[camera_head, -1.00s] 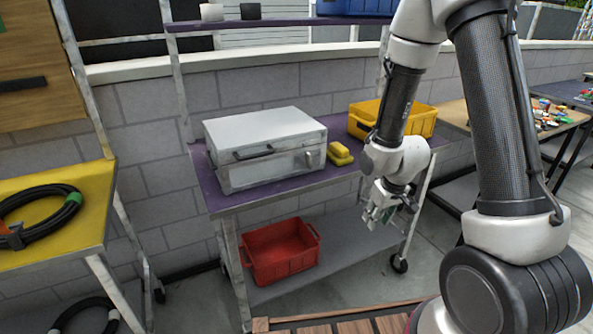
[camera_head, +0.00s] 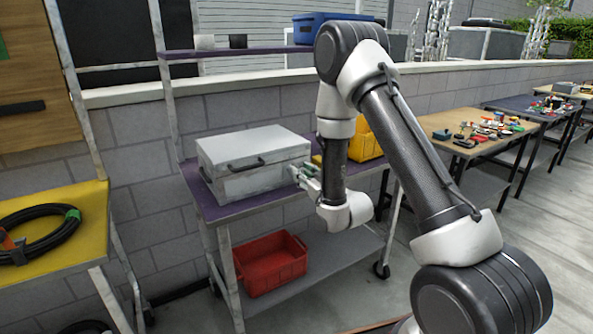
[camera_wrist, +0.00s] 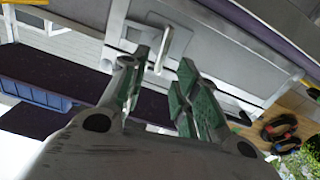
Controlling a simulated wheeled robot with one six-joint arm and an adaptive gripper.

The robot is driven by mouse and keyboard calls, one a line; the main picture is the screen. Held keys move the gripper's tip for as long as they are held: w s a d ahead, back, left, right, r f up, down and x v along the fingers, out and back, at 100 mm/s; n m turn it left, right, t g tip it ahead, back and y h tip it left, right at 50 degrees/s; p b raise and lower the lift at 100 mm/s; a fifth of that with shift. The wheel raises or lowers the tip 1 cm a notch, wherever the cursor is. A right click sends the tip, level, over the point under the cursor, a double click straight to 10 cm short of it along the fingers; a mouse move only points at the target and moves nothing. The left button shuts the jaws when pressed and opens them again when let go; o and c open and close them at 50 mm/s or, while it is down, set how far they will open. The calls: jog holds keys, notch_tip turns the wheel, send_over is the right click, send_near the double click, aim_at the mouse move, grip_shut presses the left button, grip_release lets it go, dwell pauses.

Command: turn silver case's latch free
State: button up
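The silver case (camera_head: 245,160) lies shut on the purple shelf, with a dark handle (camera_head: 246,165) on its front. My gripper (camera_head: 304,176) is at the right end of the case's front face, and hides the latch in the head view. In the wrist view, the latch (camera_wrist: 174,45) is a small grey lever on the case front (camera_wrist: 215,45). My gripper's green-padded fingers (camera_wrist: 163,74) are apart, with the latch just beyond and roughly between their tips. I cannot tell whether they touch it. Nothing is held.
A yellow bin (camera_head: 364,143) stands on the shelf right of the case, partly behind my arm. A red bin (camera_head: 270,265) sits on the lower shelf. A blue bin (camera_head: 318,24) is on the top shelf. A table with small parts (camera_head: 462,152) stands at right.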

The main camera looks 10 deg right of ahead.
aim_at(300, 168)
jog(key=shift+x, duration=2)
grip_shut()
jog(key=shift+d+m, duration=0.15)
jog(key=shift+m, duration=0.65)
